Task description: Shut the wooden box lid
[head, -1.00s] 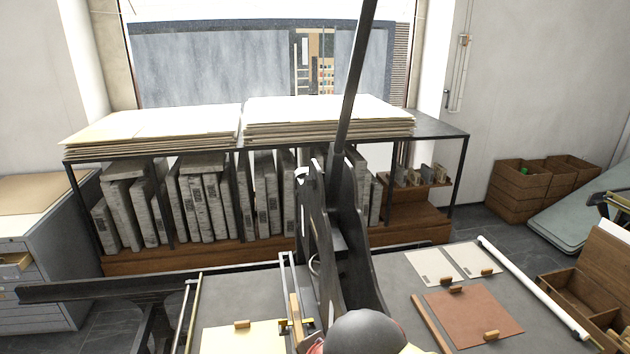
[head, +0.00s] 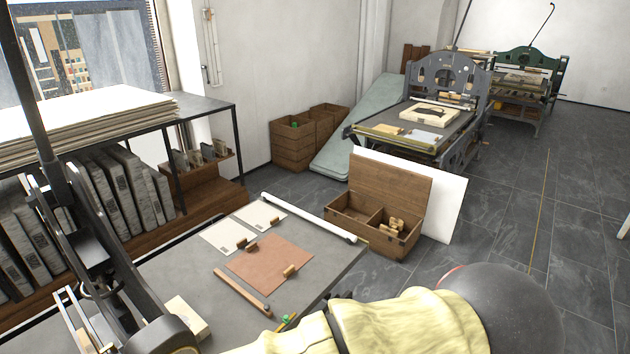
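The wooden box (head: 345,218) is brown and stands beyond the right end of the grey worktable, seemingly on the floor. Its lid (head: 388,188) is open, standing up and leaning back along the far edge. A divider splits the box into compartments. The right one holds several small light wooden pieces (head: 396,224); the left one looks empty. My arm, in a yellow cover with a dark rounded part, crosses the bottom of the head view, on the near side of the box and apart from it in the picture.
The grey worktable (head: 215,277) lies between me and the box, with a white roll (head: 308,218) along its far edge. A white panel (head: 450,195) stands behind the lid. Wooden crates (head: 293,145) stand by the wall. Tiled floor right of the box is open.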

